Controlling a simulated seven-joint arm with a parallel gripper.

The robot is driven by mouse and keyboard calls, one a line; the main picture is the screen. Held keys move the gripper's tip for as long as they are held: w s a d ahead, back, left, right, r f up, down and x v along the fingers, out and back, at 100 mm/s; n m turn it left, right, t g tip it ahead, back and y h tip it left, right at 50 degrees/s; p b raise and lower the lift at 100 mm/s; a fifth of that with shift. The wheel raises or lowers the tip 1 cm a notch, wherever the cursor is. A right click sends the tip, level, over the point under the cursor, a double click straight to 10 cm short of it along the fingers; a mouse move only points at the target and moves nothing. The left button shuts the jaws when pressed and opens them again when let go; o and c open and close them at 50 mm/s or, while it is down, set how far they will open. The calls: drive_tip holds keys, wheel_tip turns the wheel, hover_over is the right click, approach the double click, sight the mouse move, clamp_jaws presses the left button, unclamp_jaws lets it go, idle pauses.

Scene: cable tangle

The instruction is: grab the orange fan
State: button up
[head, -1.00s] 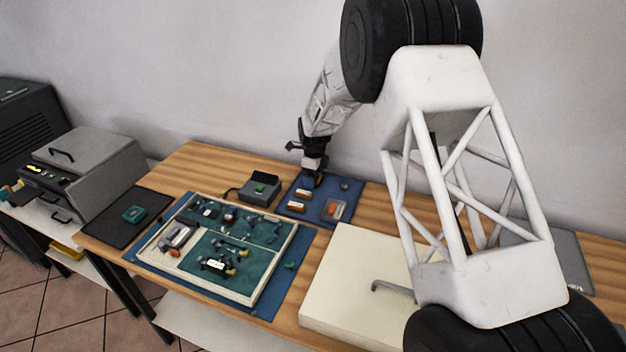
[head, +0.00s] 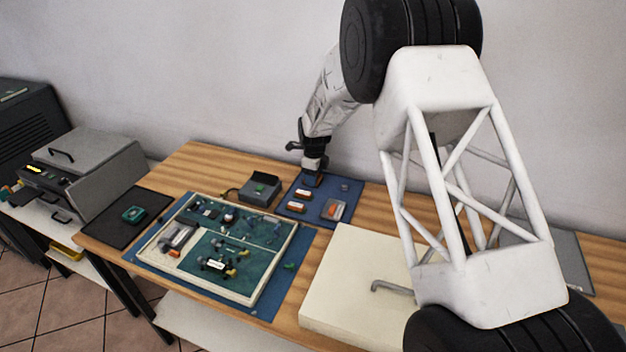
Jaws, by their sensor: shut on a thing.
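My gripper (head: 313,179) is at the back of the small blue mat (head: 318,217), low over it. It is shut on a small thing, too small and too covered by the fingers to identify. Two orange-and-white pieces lie on this mat in front of my gripper: one nearer (head: 302,194) and one a little further forward (head: 295,207). I cannot tell which orange thing is the fan.
A grey box (head: 260,190) stands left of the mat. A cream-rimmed board (head: 282,254) with several small parts and cables lies front left. A large cream panel (head: 350,276) with a handle lies front right. A dark mat (head: 107,226) lies far left.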

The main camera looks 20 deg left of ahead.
drive_tip(key=shift+r, duration=0.1)
drive_tip(key=shift+r, duration=0.4)
wheel_tip(320, 180, up, 3)
drive_tip(key=shift+f, duration=0.1)
drive_tip(key=s+d, duration=0.3)
drive_tip(key=s, duration=0.1)
drive_tip(key=s+d, duration=0.2)
drive_tip(key=s, duration=0.3)
drive_tip(key=s+d+r, duration=0.1)
drive_tip(key=s+d, duration=0.2)
drive_tip(key=s, duration=0.1)
drive_tip(key=shift+s+d+r, duration=0.1)
drive_tip(key=shift+s+d, duration=0.15)
drive_tip(key=shift+d, duration=0.05)
idle(0.4)
